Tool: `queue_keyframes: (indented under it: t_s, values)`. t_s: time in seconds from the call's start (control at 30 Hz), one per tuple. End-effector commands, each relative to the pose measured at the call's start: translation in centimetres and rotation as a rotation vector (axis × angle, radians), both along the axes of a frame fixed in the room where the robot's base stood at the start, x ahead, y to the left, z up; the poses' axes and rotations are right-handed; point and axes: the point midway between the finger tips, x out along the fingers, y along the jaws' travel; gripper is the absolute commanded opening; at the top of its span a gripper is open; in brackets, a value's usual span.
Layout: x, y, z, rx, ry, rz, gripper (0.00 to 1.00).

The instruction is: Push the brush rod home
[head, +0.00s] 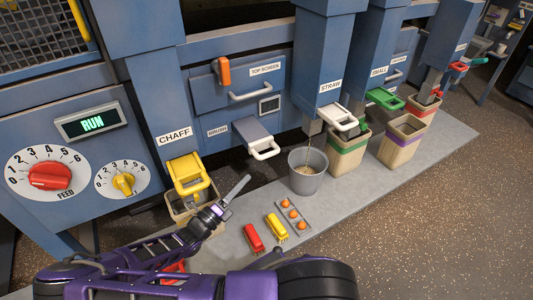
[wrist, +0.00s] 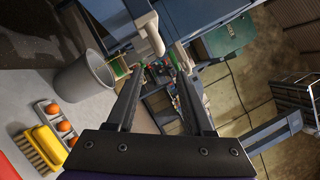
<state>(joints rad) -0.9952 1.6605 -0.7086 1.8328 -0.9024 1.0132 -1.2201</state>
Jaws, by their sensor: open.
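The brush rod's pale loop handle (head: 264,149) sticks out of the blue machine front on a grey-topped piece, just right of the BRUSH label (head: 217,131). In the wrist view a pale handle, seemingly the same one, hangs at the top (wrist: 148,32), ahead of the fingertips. My gripper (head: 243,182) is below and left of the handle in the head view, apart from it. Its two dark fingers (wrist: 160,66) are spread, with nothing held between them. How far the rod stands out cannot be told exactly.
A grey bucket (head: 307,171) stands right of my gripper; it also shows in the wrist view (wrist: 84,85). The yellow CHAFF spout (head: 187,174) is close on the left. A yellow brush (head: 276,228), a red brush (head: 254,238) and a tray of orange balls (head: 292,214) lie on the grey floor strip.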

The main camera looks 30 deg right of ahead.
Motion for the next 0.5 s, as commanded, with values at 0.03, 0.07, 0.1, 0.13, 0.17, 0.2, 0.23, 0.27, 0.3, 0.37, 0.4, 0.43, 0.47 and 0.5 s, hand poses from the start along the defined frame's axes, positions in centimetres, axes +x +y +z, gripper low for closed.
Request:
queue_keyframes:
  t_s: [0.03, 0.07, 0.1, 0.13, 0.17, 0.2, 0.23, 0.27, 0.3, 0.37, 0.4, 0.43, 0.47, 0.5]
  values:
    - [0.3, -1.2, 0.3, -0.005, 0.001, -0.002, 0.52]
    - [0.4, -1.8, 0.5, -0.005, 0.001, -0.002, 0.52]
    - [0.7, -2.7, 0.7, -0.005, 0.001, -0.003, 0.52]
    - [0.9, -3.3, 0.8, -0.005, 0.002, -0.003, 0.52]
    - [1.1, -3.9, 0.9, -0.005, 0.001, -0.003, 0.52]
    - [1.3, -4.7, 1.1, -0.004, 0.002, -0.003, 0.52]
    - [1.5, -5.4, 1.2, -0.005, 0.002, -0.002, 0.52]
    - [1.7, -6.0, 1.3, -0.005, 0.002, -0.002, 0.52]
    - [2.0, -6.8, 1.5, -0.005, 0.002, -0.002, 0.52]
    - [2.3, -8.0, 1.8, -0.004, 0.001, -0.003, 0.52]
    - [2.6, -8.7, 1.9, -0.003, 0.001, -0.002, 0.52]
    - [2.7, -9.2, 2.0, -0.003, 0.001, -0.002, 0.52]
    - [2.9, -9.7, 2.1, -0.002, 0.001, -0.001, 0.52]
    - [3.1, -10.3, 2.3, -0.003, 0.002, -0.001, 0.52]
